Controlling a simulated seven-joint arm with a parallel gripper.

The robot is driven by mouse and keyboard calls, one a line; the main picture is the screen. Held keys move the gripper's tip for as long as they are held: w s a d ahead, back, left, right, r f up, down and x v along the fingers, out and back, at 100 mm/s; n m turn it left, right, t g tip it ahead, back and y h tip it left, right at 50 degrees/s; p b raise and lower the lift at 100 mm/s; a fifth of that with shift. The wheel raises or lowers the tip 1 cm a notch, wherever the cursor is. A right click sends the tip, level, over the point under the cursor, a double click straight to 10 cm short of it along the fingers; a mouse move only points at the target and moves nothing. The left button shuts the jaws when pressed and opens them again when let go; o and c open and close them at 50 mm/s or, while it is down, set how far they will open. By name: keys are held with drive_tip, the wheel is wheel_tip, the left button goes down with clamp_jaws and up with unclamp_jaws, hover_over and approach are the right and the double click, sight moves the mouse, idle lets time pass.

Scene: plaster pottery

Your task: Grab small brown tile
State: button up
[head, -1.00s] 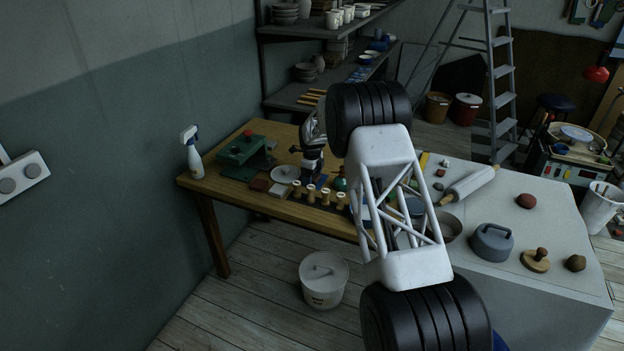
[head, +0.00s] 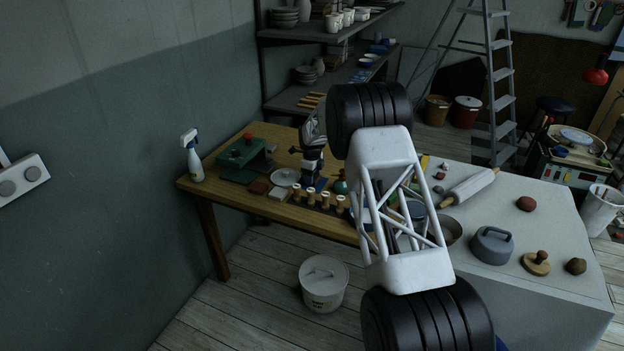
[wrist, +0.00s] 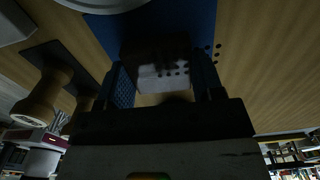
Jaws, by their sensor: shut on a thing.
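My gripper (wrist: 165,85) shows in the wrist view, with blue textured pads on its two fingers. It is shut on a small tile (wrist: 160,72) that has a dark brownish part and a paler face with dark dots. The tile is in deep shadow. A blue surface (wrist: 197,25) lies beyond the tile, and I cannot tell whether the two touch. In the head view my gripper (head: 313,172) is over the wooden table behind the row of corks; the tile in it is too small to make out.
The row of wooden, cork-like pieces (head: 325,197) stands close in front of my gripper. A white plate (head: 285,177), a reddish-brown flat block (head: 258,187) and a green press (head: 240,155) are to its left. A spray bottle (head: 192,160) stands at the left end.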

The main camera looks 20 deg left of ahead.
wheel_tip(320, 180, up, 9)
drive_tip(key=shift+f, duration=0.1)
idle(0.4)
drive_tip(key=shift+d, duration=0.1)
idle(0.5)
